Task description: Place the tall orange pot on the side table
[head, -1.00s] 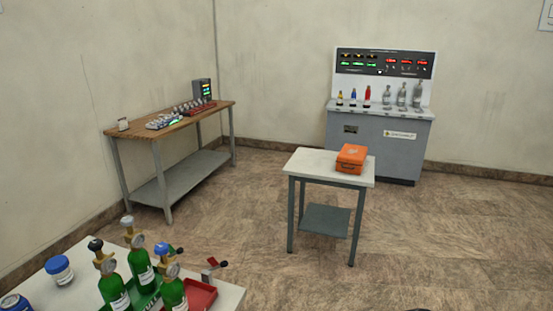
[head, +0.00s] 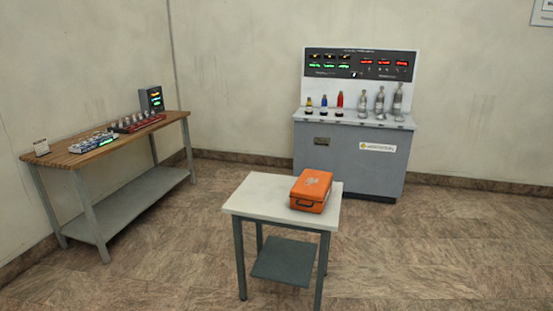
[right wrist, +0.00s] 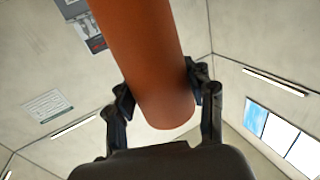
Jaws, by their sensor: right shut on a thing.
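The tall orange pot (right wrist: 150,70) fills the upper middle of the right wrist view, seen from close by. My right gripper (right wrist: 165,98) is shut on it, with one dark finger on each side. The pot and my grippers are not in the head view. A small table (head: 250,197) with a white top and grey legs stands at the lower middle of the head view; I take it as the side table. My left gripper is in neither view.
An orange case (head: 312,187) lies on the right part of the small table's top; the left part is bare. A wooden workbench (head: 75,160) with instruments stands at left. A grey console (head: 345,160) with bottles is against the back wall. The floor around is open.

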